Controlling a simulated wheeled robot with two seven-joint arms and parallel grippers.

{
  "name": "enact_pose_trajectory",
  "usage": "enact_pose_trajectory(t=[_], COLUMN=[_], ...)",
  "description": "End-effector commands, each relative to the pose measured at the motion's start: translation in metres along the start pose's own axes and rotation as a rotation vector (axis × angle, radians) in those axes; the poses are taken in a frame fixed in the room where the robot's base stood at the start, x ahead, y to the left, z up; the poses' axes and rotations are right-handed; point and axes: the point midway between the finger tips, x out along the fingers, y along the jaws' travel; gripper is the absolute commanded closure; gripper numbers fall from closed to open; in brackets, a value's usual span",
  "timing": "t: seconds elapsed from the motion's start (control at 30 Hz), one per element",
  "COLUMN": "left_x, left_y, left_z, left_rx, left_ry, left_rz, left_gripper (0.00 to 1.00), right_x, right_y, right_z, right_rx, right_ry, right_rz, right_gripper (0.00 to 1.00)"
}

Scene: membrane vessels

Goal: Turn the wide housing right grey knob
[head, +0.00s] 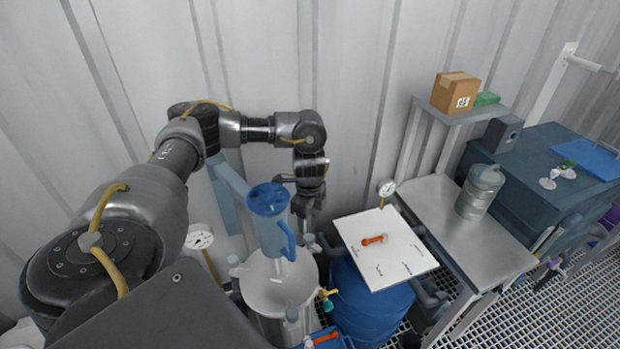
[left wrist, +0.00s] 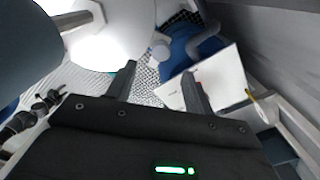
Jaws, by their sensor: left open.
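The wide housing (head: 268,299) is a pale round vessel low in the middle of the head view. It also shows as a white curved body at the top of the left wrist view (left wrist: 112,38). A small grey knob (head: 309,241) stands at its far right side. In the left wrist view a grey round knob (left wrist: 160,50) lies beyond and between the fingertips. My left gripper (head: 303,212) points down just above that knob. Its two fingers (left wrist: 160,72) are apart with nothing between them. Another grey knob (head: 292,313) is at the housing's front. My right gripper is out of view.
A blue jug (head: 268,205) stands over the housing, close to my left gripper. A white board (head: 398,259) with an orange-red handle (head: 374,239) lies over a blue drum (head: 365,307). Gauges (head: 199,238) are nearby. A metal table (head: 436,218) stands to the right.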

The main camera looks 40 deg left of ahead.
Motion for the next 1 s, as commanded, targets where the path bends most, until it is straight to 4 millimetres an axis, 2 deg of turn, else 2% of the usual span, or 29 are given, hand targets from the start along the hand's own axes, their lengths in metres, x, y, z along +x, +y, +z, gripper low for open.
enact_pose_trajectory(t=[0.2,0.5,0.87,0.9,1.0], left_x=[0.039,0.072,0.079,0.079,0.079], left_y=[0.001,0.000,-0.001,-0.001,-0.001], left_z=[-0.001,0.000,-0.001,-0.001,-0.001], left_rx=[-0.001,0.001,0.001,0.001,0.001], left_ry=[0.001,0.000,0.000,0.000,0.000], left_rz=[0.004,0.002,-0.002,-0.002,-0.002], left_gripper=[0.48,0.48,0.48,0.49,0.62], right_x=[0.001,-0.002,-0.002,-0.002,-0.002], right_y=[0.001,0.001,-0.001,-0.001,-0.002], right_z=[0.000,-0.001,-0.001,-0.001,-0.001], right_rx=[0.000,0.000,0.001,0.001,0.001], right_ry=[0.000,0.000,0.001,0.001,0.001], right_rz=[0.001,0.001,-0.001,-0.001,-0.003], right_gripper=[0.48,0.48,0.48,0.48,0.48])
